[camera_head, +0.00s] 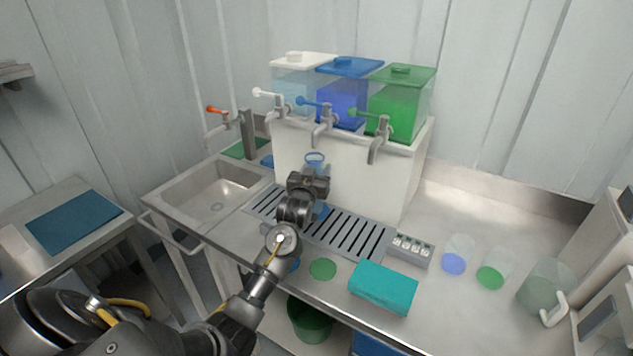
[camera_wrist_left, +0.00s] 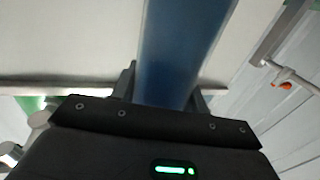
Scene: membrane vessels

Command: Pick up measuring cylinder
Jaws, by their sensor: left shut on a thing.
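The measuring cylinder (camera_head: 315,160) is a clear, blue-tinted tube standing roughly upright in front of the white cabinet, its top rim just under the taps. My left gripper (camera_head: 309,184) is shut on it. The gripper and wrist hide most of its body in the head view. A bit of blue shows beside the wrist, over the slotted drain grate (camera_head: 351,233). I cannot tell whether its foot touches the grate. In the left wrist view the cylinder (camera_wrist_left: 180,50) passes between the two fingers. My right gripper is not in view.
White, blue (camera_head: 341,99) and green (camera_head: 399,103) tanks with taps stand on the cabinet (camera_head: 345,168). A sink (camera_head: 215,193) is at left. The counter behind the beakers is clear.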

